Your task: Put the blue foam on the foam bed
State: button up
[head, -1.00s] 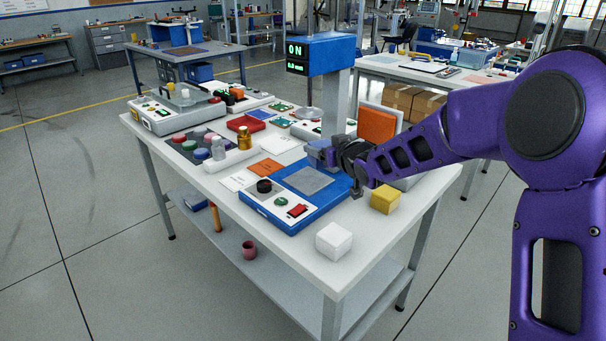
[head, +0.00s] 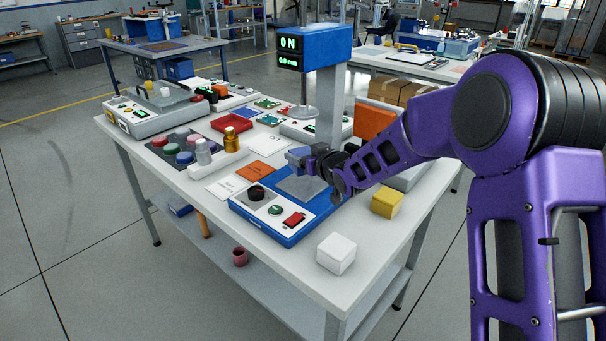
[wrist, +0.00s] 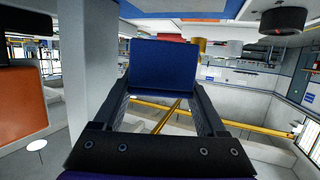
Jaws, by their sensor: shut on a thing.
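The blue foam (head: 298,155) is a small blue block held out at the end of my gripper (head: 314,158). In the wrist view the blue foam (wrist: 164,66) sits between the two dark fingers of my gripper (wrist: 164,84), which are shut on it. The foam bed (head: 301,189) looks to be the flat grey square on top of the blue test machine (head: 262,226). The foam appears above the back part of that grey square. Its height over it is hard to tell. My gripper hides the square's back right corner.
The machine's upright post (head: 331,105) and blue display head (head: 315,48) stand close behind my gripper. A yellow cube (head: 386,203) and a white cube (head: 336,253) are to the right and front. An orange block (head: 374,120) stands behind.

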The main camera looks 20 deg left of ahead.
jog(key=shift+f+b, duration=0.3)
jog(key=shift+f, duration=1.95)
jog(key=shift+f, duration=0.2)
jog(key=o, duration=1.3)
jog(key=shift+r, duration=0.15)
jog(key=shift+r, duration=0.15)
jog(key=v, duration=1.2)
jog(key=shift+p, duration=0.4)
